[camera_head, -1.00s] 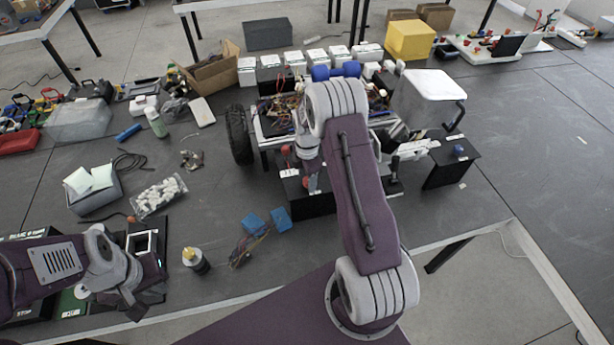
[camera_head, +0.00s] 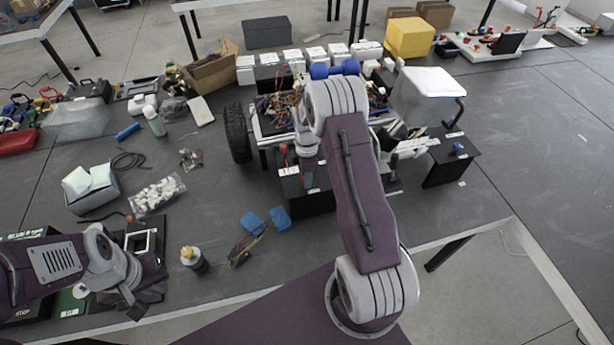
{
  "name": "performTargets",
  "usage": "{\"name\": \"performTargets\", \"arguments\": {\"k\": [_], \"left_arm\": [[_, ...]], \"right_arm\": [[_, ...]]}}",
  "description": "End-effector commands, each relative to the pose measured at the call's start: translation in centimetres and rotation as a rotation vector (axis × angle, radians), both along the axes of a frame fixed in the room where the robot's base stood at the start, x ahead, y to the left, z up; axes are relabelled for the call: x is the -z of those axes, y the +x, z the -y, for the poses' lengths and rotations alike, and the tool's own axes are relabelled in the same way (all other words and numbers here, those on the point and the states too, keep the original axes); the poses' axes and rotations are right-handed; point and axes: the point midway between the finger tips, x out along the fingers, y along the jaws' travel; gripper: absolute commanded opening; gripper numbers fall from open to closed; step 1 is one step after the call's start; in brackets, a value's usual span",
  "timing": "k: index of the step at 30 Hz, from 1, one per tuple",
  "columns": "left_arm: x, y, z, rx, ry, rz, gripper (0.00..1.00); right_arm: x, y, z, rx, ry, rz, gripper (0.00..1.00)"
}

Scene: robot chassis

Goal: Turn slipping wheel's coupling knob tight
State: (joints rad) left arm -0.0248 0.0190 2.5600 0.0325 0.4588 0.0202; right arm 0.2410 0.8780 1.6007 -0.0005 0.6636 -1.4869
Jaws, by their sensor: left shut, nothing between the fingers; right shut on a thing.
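The robot chassis (camera_head: 272,124) stands on the table behind my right arm, with a dark wheel (camera_head: 237,134) at its left. A small red knob (camera_head: 284,149) shows above the black block (camera_head: 308,192) at the chassis front. A blue knob (camera_head: 458,149) sits on the black block (camera_head: 446,168) at the right. I cannot tell which knob is the slipping wheel's. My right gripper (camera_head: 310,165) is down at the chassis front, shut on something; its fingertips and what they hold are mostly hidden. My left gripper (camera_head: 135,300) is shut and empty over the table's front left.
A yellow-topped bottle (camera_head: 194,260), blue pieces with wires (camera_head: 265,225) and a bag of white parts (camera_head: 158,193) lie left of my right arm. A grey bin (camera_head: 92,190) stands further left. White boxes (camera_head: 316,58) line the back.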

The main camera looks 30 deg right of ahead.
Motion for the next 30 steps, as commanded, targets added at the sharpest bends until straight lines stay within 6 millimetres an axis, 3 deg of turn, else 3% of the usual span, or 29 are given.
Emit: {"name": "performTargets", "arguments": {"k": [30], "left_arm": [[0.94, 0.0, 0.0, 0.0, 0.0, 0.0, 0.0]], "right_arm": [[-0.09, 0.16, 0.0, 0.965, 0.001, 0.003, 0.0]]}}
